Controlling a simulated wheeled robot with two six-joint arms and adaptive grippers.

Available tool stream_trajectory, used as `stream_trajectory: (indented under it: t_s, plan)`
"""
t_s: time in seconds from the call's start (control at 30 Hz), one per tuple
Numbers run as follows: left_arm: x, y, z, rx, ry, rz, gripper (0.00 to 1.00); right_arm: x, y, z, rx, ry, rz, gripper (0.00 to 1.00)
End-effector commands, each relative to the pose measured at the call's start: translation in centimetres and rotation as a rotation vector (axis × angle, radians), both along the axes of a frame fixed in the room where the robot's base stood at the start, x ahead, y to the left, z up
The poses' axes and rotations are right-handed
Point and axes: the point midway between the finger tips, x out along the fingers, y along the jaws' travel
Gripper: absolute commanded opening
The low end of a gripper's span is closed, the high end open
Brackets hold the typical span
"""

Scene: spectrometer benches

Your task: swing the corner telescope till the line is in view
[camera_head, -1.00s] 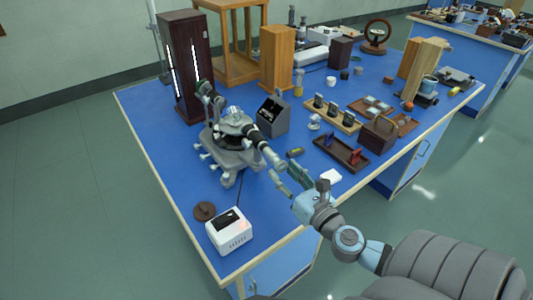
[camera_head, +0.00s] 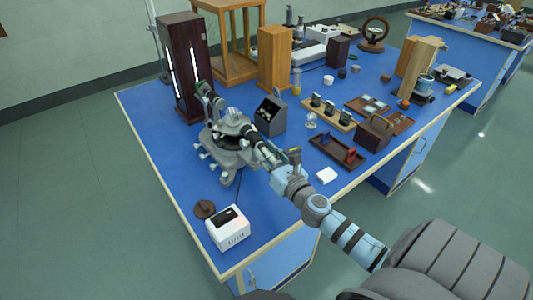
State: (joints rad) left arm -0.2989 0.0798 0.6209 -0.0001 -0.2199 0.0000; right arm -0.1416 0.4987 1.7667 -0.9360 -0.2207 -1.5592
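The spectrometer (camera_head: 232,140) stands on the blue bench top, a grey instrument on a base with several feet. Its corner telescope (camera_head: 257,146) is a grey and black tube that points toward the lower right. My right gripper (camera_head: 279,160) is at the near end of this telescope and overlaps it in the head view. I cannot tell whether its fingers touch or grip the tube. The collimator side (camera_head: 205,92) points toward the tall dark lamp housing (camera_head: 184,65) with bright slits. My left gripper is not in view.
A white box with a dark display (camera_head: 228,228) and a brown disc (camera_head: 204,209) are at the near left. A dark slanted screen box (camera_head: 270,115) stands behind the telescope. A brown tray (camera_head: 336,152) and a white block (camera_head: 327,175) lie to the right.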

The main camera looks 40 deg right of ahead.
Motion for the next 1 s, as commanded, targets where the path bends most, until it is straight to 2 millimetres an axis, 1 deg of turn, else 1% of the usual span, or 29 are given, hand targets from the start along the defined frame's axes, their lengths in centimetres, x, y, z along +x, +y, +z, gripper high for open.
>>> stream_trajectory:
  t_s: [0.03, 0.07, 0.33, 0.47, 0.57, 0.77, 0.9, 1.0]
  plan:
    - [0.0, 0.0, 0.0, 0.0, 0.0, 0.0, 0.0, 0.0, 0.0, 0.0, 0.0, 0.0, -0.001, 0.02]
    - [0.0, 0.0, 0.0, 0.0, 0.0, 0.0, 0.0, 0.0, 0.0, 0.0, 0.0, 0.0, -0.001, 0.0]
    - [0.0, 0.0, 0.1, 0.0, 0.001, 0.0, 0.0, 0.0, 0.1, 0.0, 0.002, 0.0, -0.004, 0.0]
    - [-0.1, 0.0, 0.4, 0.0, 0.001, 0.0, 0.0, 0.1, 0.6, 0.1, 0.005, -0.001, -0.024, 0.0]
    - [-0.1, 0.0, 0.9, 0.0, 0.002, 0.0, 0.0, 0.2, 1.3, 0.2, 0.006, -0.002, -0.059, 0.0]
    - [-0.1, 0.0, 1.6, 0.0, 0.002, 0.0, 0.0, 0.8, 3.8, 0.2, 0.01, -0.002, -0.176, 0.0]
    - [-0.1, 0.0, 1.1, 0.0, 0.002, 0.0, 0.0, 1.4, 5.6, -0.1, 0.009, -0.002, -0.284, 0.0]
    - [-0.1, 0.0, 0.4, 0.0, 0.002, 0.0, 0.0, 1.6, 6.1, -0.2, 0.007, -0.003, -0.373, 0.0]
